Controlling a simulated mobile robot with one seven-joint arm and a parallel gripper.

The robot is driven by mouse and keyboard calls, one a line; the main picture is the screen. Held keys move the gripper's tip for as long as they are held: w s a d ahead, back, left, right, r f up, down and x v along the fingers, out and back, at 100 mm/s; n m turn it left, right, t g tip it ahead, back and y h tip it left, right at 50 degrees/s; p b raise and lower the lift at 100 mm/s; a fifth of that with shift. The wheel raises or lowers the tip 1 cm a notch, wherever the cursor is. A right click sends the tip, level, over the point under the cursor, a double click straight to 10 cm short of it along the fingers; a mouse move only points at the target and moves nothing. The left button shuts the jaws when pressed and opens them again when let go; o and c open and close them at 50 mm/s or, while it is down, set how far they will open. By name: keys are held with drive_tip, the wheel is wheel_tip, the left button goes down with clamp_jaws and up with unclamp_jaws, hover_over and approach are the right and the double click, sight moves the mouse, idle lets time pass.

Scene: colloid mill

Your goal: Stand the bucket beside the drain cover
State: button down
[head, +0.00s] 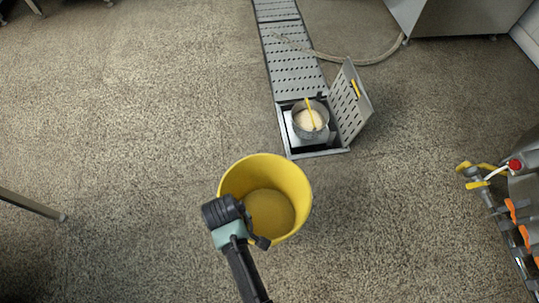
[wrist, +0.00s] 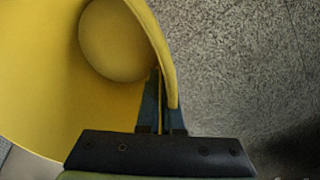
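The yellow bucket (head: 288,172) is upright in the lower middle of the head view, open side up and empty. My gripper (head: 246,226) is at its near rim. In the wrist view, the two fingers (wrist: 161,108) lie close on either side of the wall of the bucket (wrist: 45,90), pinching it. Whether the bucket touches the floor is unclear. The perforated drain cover (head: 347,108) stands tilted open on the right side of the drain opening, beyond the bucket and to its right.
The open drain pit (head: 300,151) holds a metal basket (head: 298,121) with pale contents and a yellow handle. A perforated channel (head: 290,60) runs away from it, with a hose (head: 372,61) across. Machine parts (head: 513,186) stand at right. Floor left of the drain is clear.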

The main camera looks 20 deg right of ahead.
drive_tip(key=s+f+n+b, duration=0.1)
drive_tip(key=f+b, duration=0.3)
drive_tip(key=f, duration=0.4)
drive_tip(key=s+d+f+n+b, duration=0.1)
drive_tip(key=s+f+b, duration=0.3)
drive_tip(key=f, duration=0.4)
drive_tip(key=shift+s, duration=0.2)
drive_tip(key=shift+f, duration=0.2)
drive_tip(key=c, duration=1.4)
unclamp_jaws()
drive_tip(key=shift+s, duration=0.1)
drive_tip(key=o, duration=0.3)
